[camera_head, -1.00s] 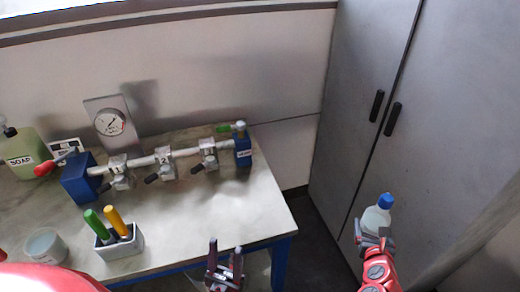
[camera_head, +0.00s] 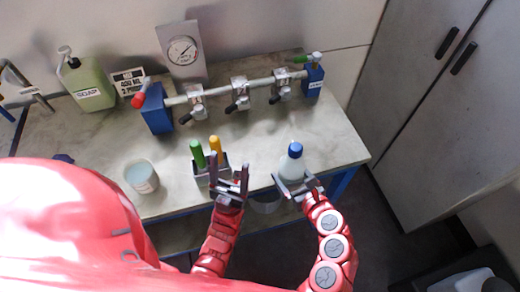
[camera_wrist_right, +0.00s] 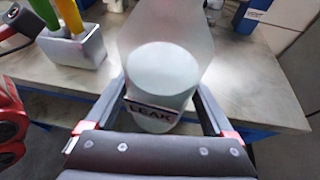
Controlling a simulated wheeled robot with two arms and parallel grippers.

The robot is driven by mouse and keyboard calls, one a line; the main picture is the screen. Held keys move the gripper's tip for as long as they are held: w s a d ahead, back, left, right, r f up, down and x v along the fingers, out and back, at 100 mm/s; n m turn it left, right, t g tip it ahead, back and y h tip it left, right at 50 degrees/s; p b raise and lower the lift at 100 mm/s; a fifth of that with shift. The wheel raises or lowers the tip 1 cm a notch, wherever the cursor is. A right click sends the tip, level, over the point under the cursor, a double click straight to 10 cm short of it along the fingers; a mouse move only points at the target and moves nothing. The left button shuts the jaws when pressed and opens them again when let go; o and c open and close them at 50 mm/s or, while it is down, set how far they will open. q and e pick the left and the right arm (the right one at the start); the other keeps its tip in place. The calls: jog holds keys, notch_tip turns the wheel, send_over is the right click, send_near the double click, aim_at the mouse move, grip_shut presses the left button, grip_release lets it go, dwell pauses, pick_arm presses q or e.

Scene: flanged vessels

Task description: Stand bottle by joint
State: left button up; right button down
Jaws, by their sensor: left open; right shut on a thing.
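A clear bottle with a blue cap (camera_head: 292,166) is held upright near the table's front edge. My right gripper (camera_head: 297,187) is shut on it; I cannot tell whether its base touches anything. In the right wrist view the bottle body (camera_wrist_right: 160,80) sits between the jaws, and a label reading LEAK shows low on it. A horizontal pipe (camera_head: 216,93) at the table's back carries three clamped joints: left (camera_head: 196,103), middle (camera_head: 239,93) and right (camera_head: 281,85). My left gripper (camera_head: 229,178) is open and empty, in front of the pen holder.
The holder has green (camera_head: 198,154) and yellow (camera_head: 215,147) handles. A jar (camera_head: 141,176) stands left of it. A soap bottle (camera_head: 88,86), sign (camera_head: 130,83) and gauge (camera_head: 183,50) stand behind. The tabletop (camera_head: 335,140) is clear at the right. Grey cabinets (camera_head: 440,110) stand right.

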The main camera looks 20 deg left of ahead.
jog(key=shift+s+a+r+n+g+y, duration=0.2)
jog(key=shift+s+a+n+y, duration=0.1)
jog(key=shift+s+a, duration=0.25)
jog(key=shift+s+a+r+n+g+y, duration=0.1)
jog(key=shift+s+a+n+g+y, duration=0.15)
jog(key=shift+s+a, duration=0.2)
jog(key=b+x, duration=0.3)
jog(key=b, duration=0.1)
jog(key=r+b+x, duration=0.1)
jog(key=b+x, duration=0.2)
jog(key=b, duration=0.1)
jog(key=w+r+b+x, duration=0.1)
jog(key=b+x, duration=0.3)
jog(key=b, duration=0.1)
jog(key=shift+w, duration=0.1)
jog(key=w+a, duration=0.2)
jog(key=w, duration=0.1)
jog(key=w+a+p, duration=0.1)
jog(key=shift+w+a+r, duration=0.15)
jog(key=shift+a+r, duration=0.15)
jog(key=shift+a, duration=0.05)
jog(key=shift+f, duration=1.75)
jog(key=shift+f, duration=0.1)
